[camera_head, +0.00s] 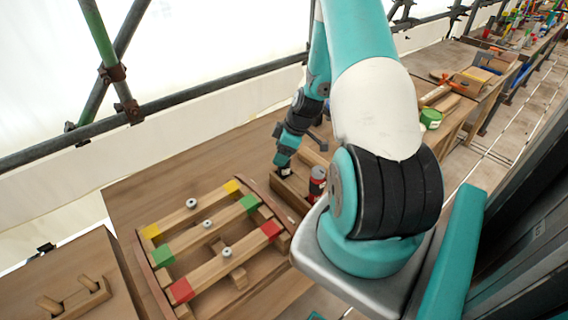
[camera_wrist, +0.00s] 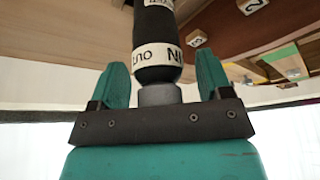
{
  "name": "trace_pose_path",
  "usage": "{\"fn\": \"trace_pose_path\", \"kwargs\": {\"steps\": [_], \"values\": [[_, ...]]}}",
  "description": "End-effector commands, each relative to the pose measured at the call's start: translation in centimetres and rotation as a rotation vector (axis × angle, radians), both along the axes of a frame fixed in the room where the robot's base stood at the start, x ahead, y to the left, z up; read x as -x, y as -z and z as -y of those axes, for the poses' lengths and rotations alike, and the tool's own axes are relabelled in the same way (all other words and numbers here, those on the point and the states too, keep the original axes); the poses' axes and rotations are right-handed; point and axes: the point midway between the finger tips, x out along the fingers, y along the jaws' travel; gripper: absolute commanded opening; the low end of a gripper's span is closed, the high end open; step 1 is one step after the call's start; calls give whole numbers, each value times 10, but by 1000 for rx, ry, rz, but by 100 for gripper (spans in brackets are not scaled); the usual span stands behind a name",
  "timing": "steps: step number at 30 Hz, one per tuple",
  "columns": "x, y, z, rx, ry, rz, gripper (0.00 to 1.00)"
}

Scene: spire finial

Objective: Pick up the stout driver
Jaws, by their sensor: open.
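My gripper (camera_wrist: 163,72) is open, with one teal finger on each side of a thick black handle. The handle, which looks like the stout driver (camera_wrist: 155,28), has white lettered bands and a grey end close to my palm. Gaps show between both fingers and the handle. The far end of the driver is cut off by the top of the wrist view. In the head view my gripper (camera_head: 283,164) is low over a wooden tray (camera_head: 290,192), and a small dark part shows beneath it.
A red and dark cylinder (camera_head: 318,180) stands right of my gripper. A wooden frame (camera_head: 210,265) has bars with yellow, green and red ends. Bare tabletop (camera_head: 150,195) lies left of the tray. Scaffold poles (camera_head: 200,112) run behind the table.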

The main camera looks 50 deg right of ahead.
Motion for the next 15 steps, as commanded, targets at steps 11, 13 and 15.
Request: {"fn": "trace_pose_path", "kwargs": {"steps": [11,13,15], "values": [[0,0,0,0,0,0,10],[0,0,0,0,0,0,0],[0,-1,0,0,0,1,0]]}}
